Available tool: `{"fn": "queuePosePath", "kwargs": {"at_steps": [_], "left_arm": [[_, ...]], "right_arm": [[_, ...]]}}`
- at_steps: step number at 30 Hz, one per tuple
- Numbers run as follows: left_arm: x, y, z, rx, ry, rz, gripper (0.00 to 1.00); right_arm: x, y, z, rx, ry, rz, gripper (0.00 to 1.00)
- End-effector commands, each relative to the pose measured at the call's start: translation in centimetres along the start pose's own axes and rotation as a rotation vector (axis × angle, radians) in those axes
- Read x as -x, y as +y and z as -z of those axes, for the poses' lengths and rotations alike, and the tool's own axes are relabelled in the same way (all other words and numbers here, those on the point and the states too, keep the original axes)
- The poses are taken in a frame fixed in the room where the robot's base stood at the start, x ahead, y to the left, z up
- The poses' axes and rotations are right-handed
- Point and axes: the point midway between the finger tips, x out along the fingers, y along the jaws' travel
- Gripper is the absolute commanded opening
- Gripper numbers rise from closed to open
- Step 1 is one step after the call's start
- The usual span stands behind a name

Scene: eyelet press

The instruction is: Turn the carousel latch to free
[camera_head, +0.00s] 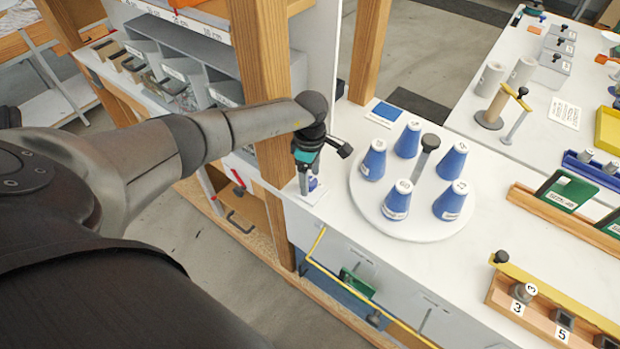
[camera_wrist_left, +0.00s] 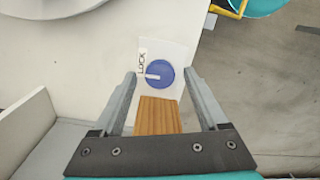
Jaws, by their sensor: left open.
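The carousel latch is a round blue knob (camera_wrist_left: 163,70) with a white pointer bar, on a white plate (camera_wrist_left: 177,52). The bar points left, toward the printed word LOCK. In the head view the knob (camera_head: 314,184) shows small, partly hidden behind my gripper. My left gripper (camera_head: 304,184) is over the plate at the counter's left edge, pointing down. In the left wrist view its fingers (camera_wrist_left: 160,76) are open, one on each side of the knob, with nothing between them gripped. I cannot tell the exact height gap. My right gripper is not in view.
The round white carousel (camera_head: 440,228) stands to the right, bearing several blue cones around a dark-topped post (camera_head: 424,160). A wooden post (camera_head: 275,150) rises just left of the gripper. A wooden block rack (camera_head: 540,318) and green cards (camera_head: 570,190) lie farther right.

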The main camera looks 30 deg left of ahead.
Motion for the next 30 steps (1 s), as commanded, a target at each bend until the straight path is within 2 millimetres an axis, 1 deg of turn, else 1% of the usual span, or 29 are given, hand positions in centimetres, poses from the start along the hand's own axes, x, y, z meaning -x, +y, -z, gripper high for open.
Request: {"fn": "queuePosePath", "kwargs": {"at_steps": [7, 8, 27, 28, 30], "left_arm": [[-0.01, 0.00, 0.00, 0.000, 0.000, 0.000, 0.76], [-0.01, 0.00, 0.00, 0.000, 0.000, 0.000, 0.74], [0.00, 0.01, 0.02, 0.001, 0.000, 0.000, 0.02], [0.00, 0.01, 0.02, 0.001, 0.000, 0.000, 0.00], [0.00, 0.01, 0.02, 0.001, 0.000, 0.000, 0.00]], "right_arm": [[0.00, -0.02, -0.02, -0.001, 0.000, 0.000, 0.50], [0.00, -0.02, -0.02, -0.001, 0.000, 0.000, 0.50], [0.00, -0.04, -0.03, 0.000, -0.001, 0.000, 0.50], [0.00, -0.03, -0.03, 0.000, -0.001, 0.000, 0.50], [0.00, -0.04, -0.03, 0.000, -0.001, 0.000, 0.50]]}}
